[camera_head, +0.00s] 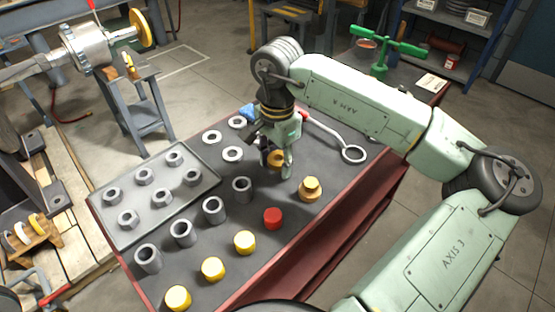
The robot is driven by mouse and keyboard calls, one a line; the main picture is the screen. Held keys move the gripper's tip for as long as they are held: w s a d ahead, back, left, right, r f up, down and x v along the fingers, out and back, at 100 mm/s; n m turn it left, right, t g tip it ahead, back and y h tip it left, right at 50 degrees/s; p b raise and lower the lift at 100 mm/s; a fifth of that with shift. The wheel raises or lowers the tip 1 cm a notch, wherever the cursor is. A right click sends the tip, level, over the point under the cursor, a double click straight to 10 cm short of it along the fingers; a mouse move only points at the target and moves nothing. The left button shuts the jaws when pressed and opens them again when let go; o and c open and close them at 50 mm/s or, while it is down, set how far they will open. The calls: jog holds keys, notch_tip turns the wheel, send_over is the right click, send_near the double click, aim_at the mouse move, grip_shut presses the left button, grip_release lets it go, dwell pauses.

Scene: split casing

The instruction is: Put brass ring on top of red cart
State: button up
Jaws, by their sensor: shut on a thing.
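The red cart (335,212) fills the middle, with a dark grey top and red sides. My gripper (277,164) points down over its far middle part. It is shut on the brass ring (276,158), which shows as a small orange-gold piece between the fingers. The fingers hide part of the ring. I cannot tell whether the ring touches the cart top or hangs just above it.
A brass flanged piece (310,189) stands right of my gripper, a red cap (273,218) nearer. Several grey sleeves, yellow caps and pale washers stand around. A grey tray (157,213) of nuts lies left, a wrench (338,140) behind right. Bare top shows at right.

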jog(key=shift+f+b, duration=0.3)
jog(key=shift+b, duration=0.05)
jog(key=o, duration=1.1)
jog(key=shift+r, duration=0.15)
jog(key=shift+r+p, duration=0.65)
jog(key=shift+p, duration=0.35)
jog(key=shift+r+b, duration=0.35)
jog(key=shift+b, duration=0.05)
notch_tip(320, 180, up, 11)
jog(key=b, duration=0.2)
